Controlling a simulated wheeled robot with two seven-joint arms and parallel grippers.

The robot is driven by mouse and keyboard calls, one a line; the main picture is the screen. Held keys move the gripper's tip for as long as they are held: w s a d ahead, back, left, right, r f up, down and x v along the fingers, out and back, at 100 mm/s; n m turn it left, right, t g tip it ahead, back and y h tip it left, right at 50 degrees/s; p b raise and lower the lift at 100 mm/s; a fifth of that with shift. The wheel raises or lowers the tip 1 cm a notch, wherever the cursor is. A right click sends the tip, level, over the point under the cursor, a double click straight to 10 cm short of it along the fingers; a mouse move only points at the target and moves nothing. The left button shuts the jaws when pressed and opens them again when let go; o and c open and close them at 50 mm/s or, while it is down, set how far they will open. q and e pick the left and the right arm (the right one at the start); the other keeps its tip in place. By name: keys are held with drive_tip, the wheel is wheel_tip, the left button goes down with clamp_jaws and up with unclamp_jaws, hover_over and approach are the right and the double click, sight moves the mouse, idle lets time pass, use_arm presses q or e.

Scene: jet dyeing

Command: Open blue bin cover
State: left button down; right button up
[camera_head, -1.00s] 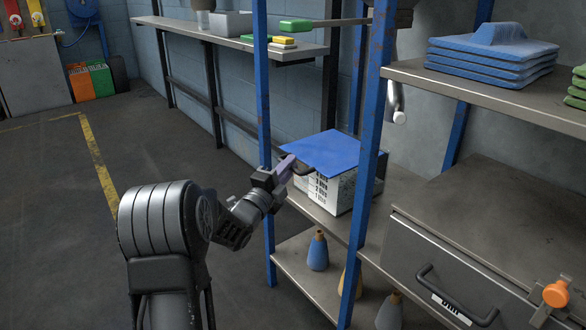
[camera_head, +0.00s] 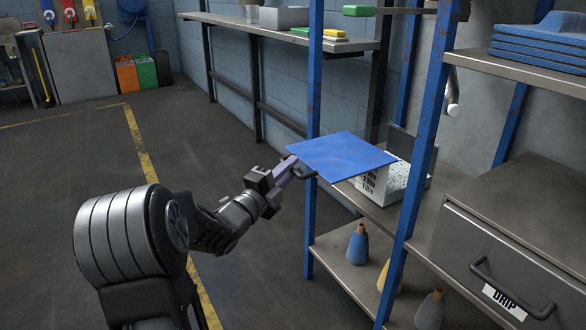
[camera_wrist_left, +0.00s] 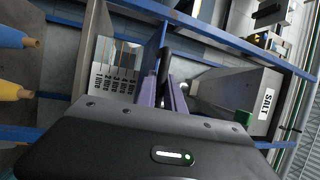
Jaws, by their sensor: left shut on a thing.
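The blue bin cover (camera_head: 342,156) is a flat sheet with a dark handle at its near-left edge. It sits off to the left of the white bin (camera_head: 408,186), overhanging its front-left part. The bin stands on the middle shelf, its right part uncovered with speckled pale contents showing. My left gripper (camera_head: 294,169) is shut on the cover's handle, just left of the rack's blue post. In the left wrist view, the purple fingers (camera_wrist_left: 167,97) close at the dark handle (camera_wrist_left: 165,66), and the labelled bin front (camera_wrist_left: 114,78) shows to the left. My right gripper is not in view.
Blue rack posts (camera_head: 421,145) stand in front of and beside the bin. Blue and yellow cone-shaped bottles (camera_head: 357,245) stand on the lower shelf. A drawer (camera_head: 505,270) is at right. Open floor (camera_head: 70,190) lies left.

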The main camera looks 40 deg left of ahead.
use_arm(q)
drive_tip(key=c, duration=1.5)
unclamp_jaws()
drive_tip(key=shift+o, duration=0.2)
drive_tip(key=s+f+p, duration=0.1)
drive_tip(key=s, duration=0.6)
drive_tip(key=shift+s+d+f, duration=0.25)
drive_tip(key=shift+s+d, duration=0.1)
drive_tip(key=shift+d, duration=0.05)
